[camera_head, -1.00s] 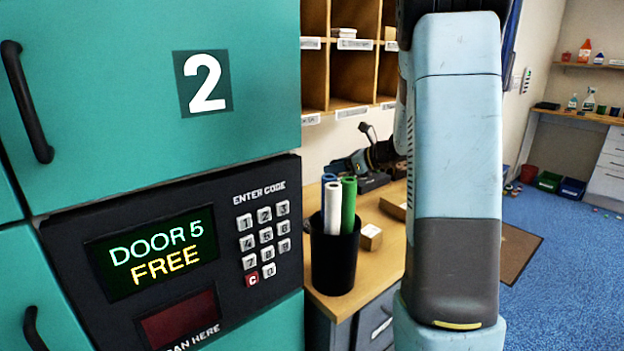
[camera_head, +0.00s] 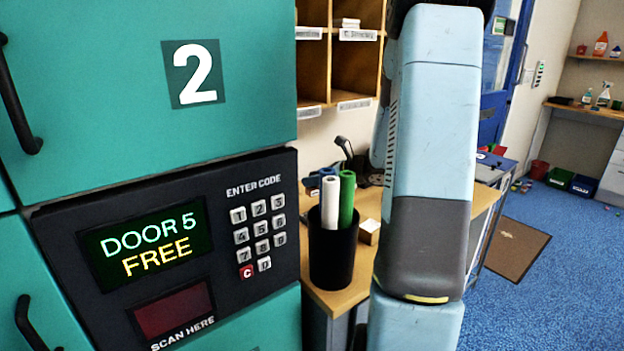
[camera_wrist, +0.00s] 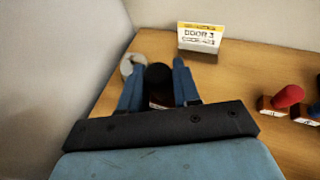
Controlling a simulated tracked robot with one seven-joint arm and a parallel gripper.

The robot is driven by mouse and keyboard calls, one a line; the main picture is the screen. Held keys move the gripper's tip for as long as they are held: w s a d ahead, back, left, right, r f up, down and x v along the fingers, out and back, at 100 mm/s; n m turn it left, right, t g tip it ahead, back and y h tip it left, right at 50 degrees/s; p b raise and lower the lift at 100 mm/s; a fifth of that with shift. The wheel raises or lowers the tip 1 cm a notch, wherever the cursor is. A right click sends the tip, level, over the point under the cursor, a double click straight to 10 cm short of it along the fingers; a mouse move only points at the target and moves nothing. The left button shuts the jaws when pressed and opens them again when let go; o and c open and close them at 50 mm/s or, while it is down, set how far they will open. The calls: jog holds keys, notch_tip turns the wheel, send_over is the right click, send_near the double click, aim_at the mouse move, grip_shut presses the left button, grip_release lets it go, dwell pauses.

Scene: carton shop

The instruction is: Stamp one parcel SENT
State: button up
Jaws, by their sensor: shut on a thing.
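In the wrist view my gripper (camera_wrist: 157,84) has its two blue fingers on either side of a dark, round-topped thing (camera_wrist: 158,76), which looks like a stamp with a black knob. It is shut on this thing, above or at the wooden top. A label shows faintly at its lower part; its underside is hidden. A red-knobbed stamp (camera_wrist: 288,97) stands on the wood to the right, with part of another stamp (camera_wrist: 316,110) at the picture's edge. My gripper is out of the head view.
A pale object (camera_wrist: 131,63) is by the left finger. Teal lockers (camera_head: 120,140) with a keypad panel fill the left. A black pot (camera_head: 333,255) of rolls stands on the desk. Blue floor is open at right.

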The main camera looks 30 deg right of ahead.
aim_at(315, 195)
jog(key=shift+s+f, duration=0.15)
jog(key=shift+f, duration=2.7)
jog(key=shift+d+f, duration=0.1)
jog(key=shift+f, duration=0.4)
jog(key=shift+r, duration=0.1)
jog(key=shift+r, duration=3.4)
